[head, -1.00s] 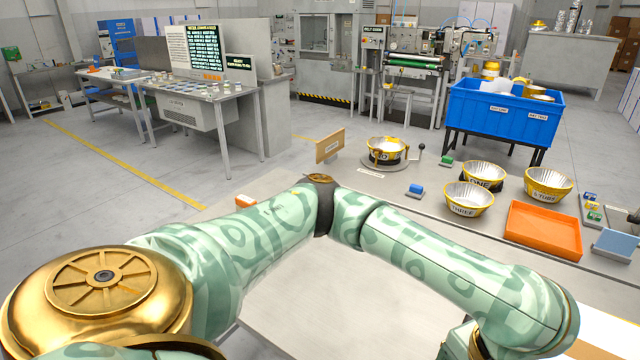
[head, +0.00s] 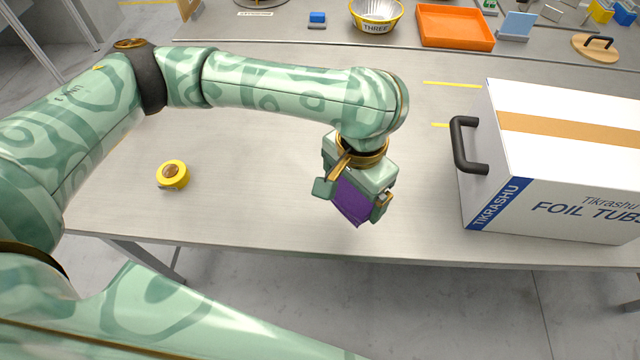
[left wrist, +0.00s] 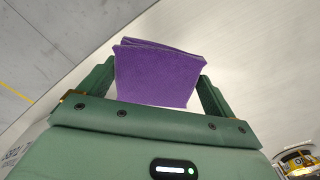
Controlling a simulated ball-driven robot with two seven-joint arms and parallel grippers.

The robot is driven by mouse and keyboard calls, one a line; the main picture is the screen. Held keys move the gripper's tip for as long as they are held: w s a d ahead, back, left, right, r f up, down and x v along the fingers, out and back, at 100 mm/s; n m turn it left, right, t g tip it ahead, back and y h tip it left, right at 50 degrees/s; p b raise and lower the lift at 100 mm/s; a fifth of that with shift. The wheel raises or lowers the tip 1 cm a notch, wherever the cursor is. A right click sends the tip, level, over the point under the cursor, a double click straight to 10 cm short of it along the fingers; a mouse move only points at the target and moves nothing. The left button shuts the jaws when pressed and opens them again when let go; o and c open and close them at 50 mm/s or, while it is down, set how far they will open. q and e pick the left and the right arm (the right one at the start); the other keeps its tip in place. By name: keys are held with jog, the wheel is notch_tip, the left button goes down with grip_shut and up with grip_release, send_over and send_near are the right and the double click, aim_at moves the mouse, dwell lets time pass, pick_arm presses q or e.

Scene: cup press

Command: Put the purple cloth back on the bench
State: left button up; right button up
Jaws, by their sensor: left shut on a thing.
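The purple cloth (head: 351,201) is folded into a small pad and held between the two fingers of my left gripper (head: 352,197). In the left wrist view the cloth (left wrist: 157,75) fills the space between the green fingers (left wrist: 155,90), its folded layers showing at the top edge. The grey bench (head: 260,205) lies under the gripper, which is near the bench's front edge. I cannot tell whether the cloth touches the bench top. My right gripper is not in view.
A white foil tubs box (head: 560,150) with a black handle stands right of the gripper. An orange tray (head: 456,27) and a tub marked THREE (head: 376,14) are at the back. Bench between tape and gripper is clear.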

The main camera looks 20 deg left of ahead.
pick_arm(q)
jog(key=w+a+f+b, duration=0.1)
jog(key=a+f, duration=0.1)
jog(key=w+a+f+b, duration=0.3)
jog(key=f+b, duration=0.1)
jog(key=f, duration=0.1)
jog(key=shift+w+a, duration=0.3)
jog(key=shift+a, duration=0.1)
jog(key=shift+w+a+f+b, duration=0.3)
jog(key=shift+w+a+b, duration=0.05)
jog(key=shift+b, duration=0.15)
jog(key=f+b, duration=0.3)
jog(key=shift+w+a+f+b, duration=0.2)
jog(key=shift+a+f+b, duration=0.05)
jog(key=shift+f+b, duration=0.1)
jog(key=shift+s+r, duration=0.1)
jog(key=shift+r, duration=0.15)
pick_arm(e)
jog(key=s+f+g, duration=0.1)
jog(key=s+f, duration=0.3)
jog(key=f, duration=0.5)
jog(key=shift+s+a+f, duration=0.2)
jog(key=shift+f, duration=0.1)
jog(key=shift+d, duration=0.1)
